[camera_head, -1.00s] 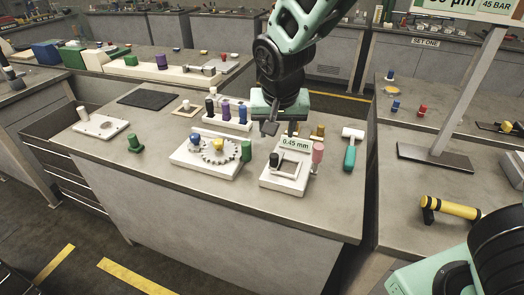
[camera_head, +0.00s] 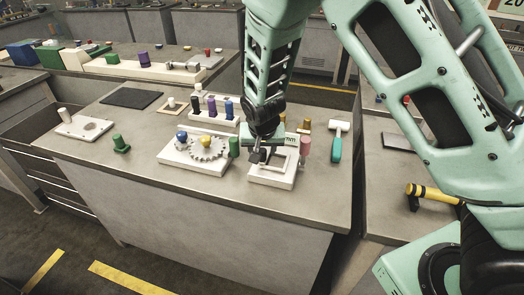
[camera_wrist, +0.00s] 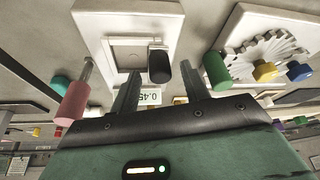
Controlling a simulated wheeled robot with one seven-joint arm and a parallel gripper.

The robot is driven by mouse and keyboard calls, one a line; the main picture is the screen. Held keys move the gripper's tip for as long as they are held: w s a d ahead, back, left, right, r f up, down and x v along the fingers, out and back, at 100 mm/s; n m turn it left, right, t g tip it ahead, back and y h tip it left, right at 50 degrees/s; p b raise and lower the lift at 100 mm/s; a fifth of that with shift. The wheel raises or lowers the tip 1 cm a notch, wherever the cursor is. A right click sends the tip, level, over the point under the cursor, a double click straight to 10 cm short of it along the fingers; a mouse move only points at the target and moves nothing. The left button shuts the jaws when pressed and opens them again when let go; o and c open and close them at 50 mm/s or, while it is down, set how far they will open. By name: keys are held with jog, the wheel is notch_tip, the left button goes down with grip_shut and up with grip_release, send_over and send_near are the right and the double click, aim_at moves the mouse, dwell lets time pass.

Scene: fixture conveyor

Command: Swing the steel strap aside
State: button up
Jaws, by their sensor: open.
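The white fixture block (camera_head: 270,180) stands near the right end of the bench; its square pocket (camera_wrist: 126,52) shows in the wrist view. A black knob (camera_wrist: 160,68) with a short steel part (camera_wrist: 155,44) at its base stands beside the pocket. I cannot make out for certain which metal part is the strap. My gripper (camera_wrist: 162,76) is open, with the black knob between its fingertips in the picture; neither finger visibly touches it. In the head view my gripper (camera_head: 261,155) is over the block's left part and hides the knob.
A pink peg (camera_head: 305,146) stands at the block's right side. A green peg (camera_head: 234,146) and a gear fixture (camera_head: 192,166) are to the left. A green-handled hammer (camera_head: 336,146) lies to the right.

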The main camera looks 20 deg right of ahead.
jog(key=shift+x, duration=1.1)
grip_shut()
jog(key=shift+a, duration=0.1)
